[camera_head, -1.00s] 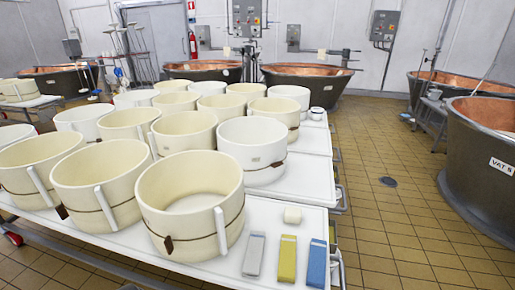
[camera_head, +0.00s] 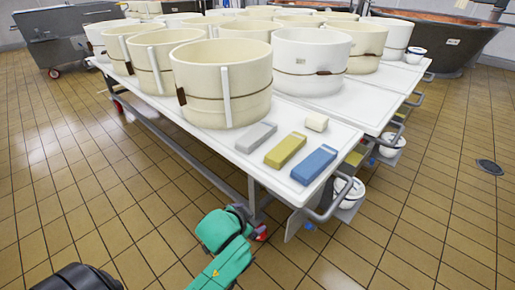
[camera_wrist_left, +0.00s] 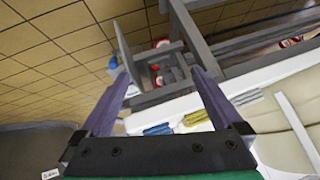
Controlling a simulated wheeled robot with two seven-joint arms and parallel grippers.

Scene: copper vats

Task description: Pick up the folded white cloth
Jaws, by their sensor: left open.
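The folded white cloth (camera_head: 256,137), greyish white, lies flat on the white table top (camera_head: 240,158) near its front edge. It is left of a folded yellow cloth (camera_head: 286,150) and a folded blue cloth (camera_head: 314,165). In the left wrist view the white cloth (camera_wrist_left: 247,97) shows just right of the right finger, apart from it in the picture. The yellow (camera_wrist_left: 195,118) and blue (camera_wrist_left: 158,129) cloths appear between the fingers. My left gripper (camera_wrist_left: 160,76) is open with nothing between its fingers. Its fingers cannot be made out in the head view. My right gripper is not in view.
Several cream moulds (camera_head: 222,85) stand close behind the cloths. A small white block (camera_head: 317,122) sits behind the blue cloth. A metal rail (camera_head: 330,208) and a white bucket (camera_head: 348,190) are at the table's right end.

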